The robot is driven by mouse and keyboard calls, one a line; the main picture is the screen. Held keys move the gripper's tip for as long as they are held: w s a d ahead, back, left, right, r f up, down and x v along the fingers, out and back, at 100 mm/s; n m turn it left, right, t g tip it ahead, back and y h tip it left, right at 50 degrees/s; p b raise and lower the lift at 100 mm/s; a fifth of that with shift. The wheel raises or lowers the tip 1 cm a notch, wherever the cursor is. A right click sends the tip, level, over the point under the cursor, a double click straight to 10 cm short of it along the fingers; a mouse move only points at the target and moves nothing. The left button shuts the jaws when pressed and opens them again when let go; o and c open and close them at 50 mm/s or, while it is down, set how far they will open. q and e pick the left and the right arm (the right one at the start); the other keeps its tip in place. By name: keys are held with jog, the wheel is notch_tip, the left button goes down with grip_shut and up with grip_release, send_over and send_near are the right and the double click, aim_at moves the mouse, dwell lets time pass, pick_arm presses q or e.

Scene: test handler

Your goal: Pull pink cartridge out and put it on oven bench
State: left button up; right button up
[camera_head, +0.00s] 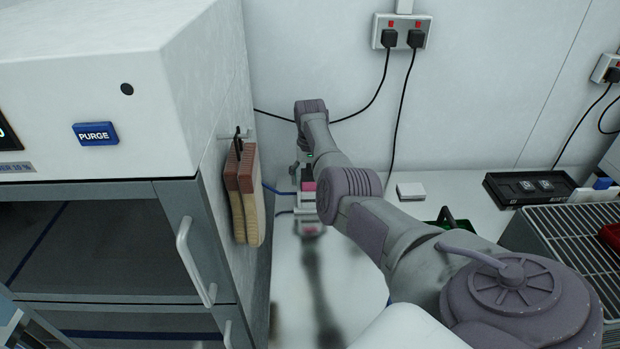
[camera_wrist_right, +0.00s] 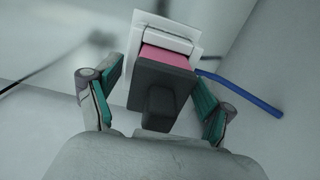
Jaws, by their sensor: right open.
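The pink cartridge (camera_wrist_right: 166,57) sits in a white housing (camera_wrist_right: 165,30) in the right wrist view, with a dark grey block-shaped grip (camera_wrist_right: 160,80) on its near end. A small patch of its pink (camera_head: 308,187) shows in the head view behind my forearm. My right gripper (camera_wrist_right: 157,78) is open, with its teal-padded fingers on either side of the dark grip. I see a gap on each side of the grip. In the head view my right gripper (camera_head: 303,174) is partly hidden near the cartridge. My left gripper is not in view. Which surface is the oven bench is unclear.
A white oven-like cabinet (camera_head: 110,60) with glass doors stands at left, and gloves (camera_head: 243,195) hang on its side. A blue cable (camera_wrist_right: 240,93) runs beside the housing. A black tray (camera_head: 528,187) and a wire rack (camera_head: 575,235) lie at right. A white surface (camera_head: 300,290) below looks clear.

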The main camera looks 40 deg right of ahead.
jog(key=shift+f, duration=0.2)
jog(key=shift+c, duration=0.3)
jog(key=c, duration=1.3)
jog(key=shift+r, duration=0.1)
jog(key=shift+r+p, duration=0.55)
jog(key=shift+p, duration=0.2)
jog(key=shift+r, duration=0.15)
jog(key=shift+r+p, duration=3.05)
jog(key=shift+p, duration=0.3)
